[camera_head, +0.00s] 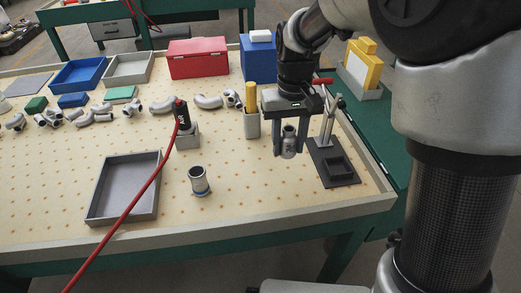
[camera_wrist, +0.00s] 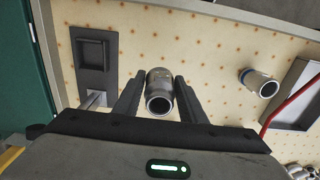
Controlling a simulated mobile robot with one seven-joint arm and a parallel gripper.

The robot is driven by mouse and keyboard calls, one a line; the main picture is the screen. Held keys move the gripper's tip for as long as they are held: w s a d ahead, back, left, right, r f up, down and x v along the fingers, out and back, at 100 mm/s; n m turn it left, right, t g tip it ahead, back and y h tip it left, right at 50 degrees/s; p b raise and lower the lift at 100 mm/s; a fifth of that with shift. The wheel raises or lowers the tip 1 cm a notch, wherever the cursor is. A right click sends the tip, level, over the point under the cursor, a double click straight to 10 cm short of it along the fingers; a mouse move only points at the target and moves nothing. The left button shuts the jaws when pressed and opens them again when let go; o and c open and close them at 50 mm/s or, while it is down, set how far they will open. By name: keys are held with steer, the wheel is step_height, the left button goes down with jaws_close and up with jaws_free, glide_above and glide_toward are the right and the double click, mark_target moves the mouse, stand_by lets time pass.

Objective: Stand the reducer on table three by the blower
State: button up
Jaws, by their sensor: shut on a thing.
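My gripper (camera_head: 288,146) is shut on a grey metal pipe fitting, which looks like the reducer (camera_head: 289,148), and holds it upright above the right part of the pegboard-patterned table (camera_head: 110,130). In the wrist view the reducer (camera_wrist: 159,92) sits between the two fingers, its round open end facing the camera. A black air blower (camera_head: 182,115) on a red hose stands in a grey holder (camera_head: 188,137), left of my gripper. I see no number on the table.
A second grey fitting with a blue ring (camera_head: 199,181) stands nearer the front, beside a grey empty tray (camera_head: 126,187). A black fixture with a post (camera_head: 333,165) is right of my gripper. Several fittings lie behind the holder. The red hose crosses the tray.

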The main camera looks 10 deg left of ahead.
step_height(320, 180, down, 10)
steer(key=b, duration=0.2)
steer(key=shift+r+b, duration=0.2)
steer(key=shift+b, duration=0.2)
steer(key=shift+f, duration=0.15)
steer(key=o, duration=1.3)
